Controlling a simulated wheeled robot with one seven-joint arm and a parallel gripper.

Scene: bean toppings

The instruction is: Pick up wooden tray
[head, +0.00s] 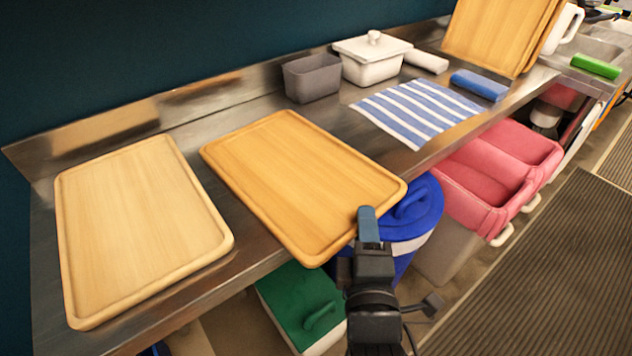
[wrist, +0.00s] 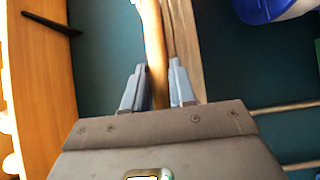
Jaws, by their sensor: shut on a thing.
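Two light wooden trays with raised rims are in the head view. The middle wooden tray (head: 300,180) overhangs the front edge of the steel counter; I cannot tell whether it is raised off the surface. My gripper (head: 367,222) is at its near right corner, and only a blue finger shows there. In the wrist view my gripper (wrist: 157,85) has its two fingers on either side of the tray's rim (wrist: 155,45), shut on it. The other wooden tray (head: 135,225) lies flat on the counter to the left, apart from the gripper.
Behind the trays on the counter (head: 235,120) stand a grey bin (head: 312,78) and a white lidded container (head: 371,68). A striped cloth (head: 415,110) lies to the right. Below are a blue-lidded bin (head: 412,208), a green-lidded bin (head: 300,300) and pink bins (head: 485,175).

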